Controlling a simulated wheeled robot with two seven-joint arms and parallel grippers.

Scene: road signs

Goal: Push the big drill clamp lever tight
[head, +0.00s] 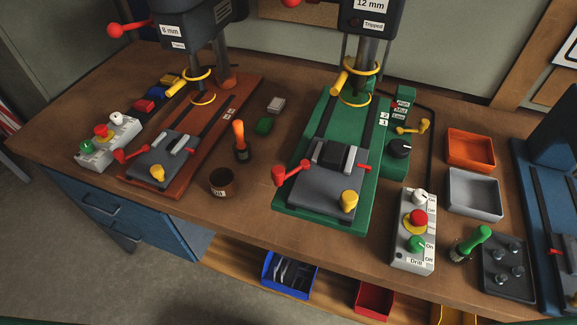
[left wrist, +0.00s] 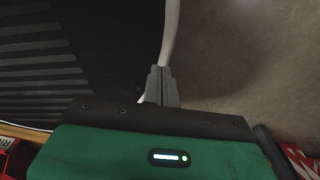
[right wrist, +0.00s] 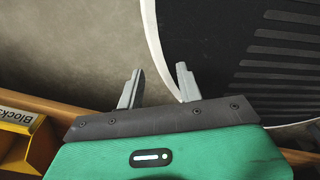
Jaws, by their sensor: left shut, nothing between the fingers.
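The larger drill press, marked 12 mm, has a green base (head: 293,191) and stands right of the middle in the head view. I cannot tell how tight the clamp is. My left gripper (left wrist: 161,70) is shut and empty in the left wrist view. My right gripper (right wrist: 160,71) is open and empty in the right wrist view. Neither gripper shows in the head view.
A smaller 8 mm drill with a red-brown base (head: 215,117) stands left, with its own red lever (head: 130,154). Between the drills are an orange-handled brush (head: 239,140) and a dark cup (head: 221,183). A switch box (head: 414,232) stands right of the green base.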

